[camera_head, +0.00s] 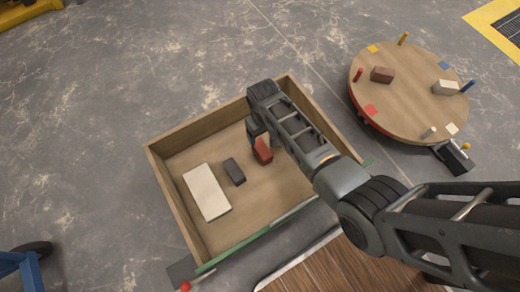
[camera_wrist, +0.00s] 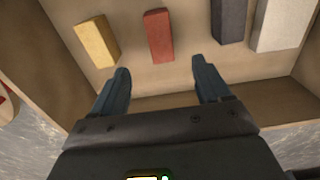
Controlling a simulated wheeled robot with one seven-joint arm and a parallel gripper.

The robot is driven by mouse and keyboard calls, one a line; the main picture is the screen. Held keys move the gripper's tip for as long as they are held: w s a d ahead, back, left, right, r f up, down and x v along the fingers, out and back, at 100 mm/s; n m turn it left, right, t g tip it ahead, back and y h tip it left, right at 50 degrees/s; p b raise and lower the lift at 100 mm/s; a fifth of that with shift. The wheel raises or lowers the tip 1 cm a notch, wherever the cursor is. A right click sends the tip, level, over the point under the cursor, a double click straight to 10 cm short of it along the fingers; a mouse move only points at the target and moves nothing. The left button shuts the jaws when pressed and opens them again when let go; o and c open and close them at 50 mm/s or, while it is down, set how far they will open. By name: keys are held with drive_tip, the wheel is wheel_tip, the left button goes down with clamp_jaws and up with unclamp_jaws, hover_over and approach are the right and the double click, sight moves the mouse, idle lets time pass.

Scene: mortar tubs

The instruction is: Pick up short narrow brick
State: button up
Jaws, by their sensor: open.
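Several bricks lie apart in a shallow wooden box (camera_head: 168,180). A red narrow brick (camera_head: 263,151) lies near its middle; it also shows in the wrist view (camera_wrist: 159,36). A dark grey brick (camera_head: 234,172) lies left of it, and it shows in the wrist view (camera_wrist: 229,20). A yellow brick (camera_wrist: 97,42) shows only in the wrist view. I cannot tell which is the short narrow one. My gripper (camera_head: 257,134) is beside the red brick, above the box floor. In the wrist view my gripper (camera_wrist: 160,74) is open and empty, with the red brick ahead between its fingers' lines.
A large white brick (camera_head: 207,192) lies at the box's left; it shows in the wrist view (camera_wrist: 283,22). The box walls stand close around my gripper. A round wooden table (camera_head: 412,100) with small blocks and pegs stands at the right. Open concrete floor (camera_head: 90,110) lies left.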

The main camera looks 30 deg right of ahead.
drive_tip(key=b, duration=0.4)
hover_over(262, 149)
wheel_tip(262, 149, down, 6)
drive_tip(key=shift+r, duration=0.1)
wheel_tip(262, 149, down, 8)
drive_tip(key=b, duration=0.5)
drive_tip(key=shift+r, duration=0.1)
drive_tip(key=shift+c, duration=0.4)
drive_tip(key=c, duration=1.2)
drive_tip(key=shift+r, duration=0.1)
drive_tip(key=shift+c, duration=0.4)
drive_tip(key=shift+r, duration=0.1)
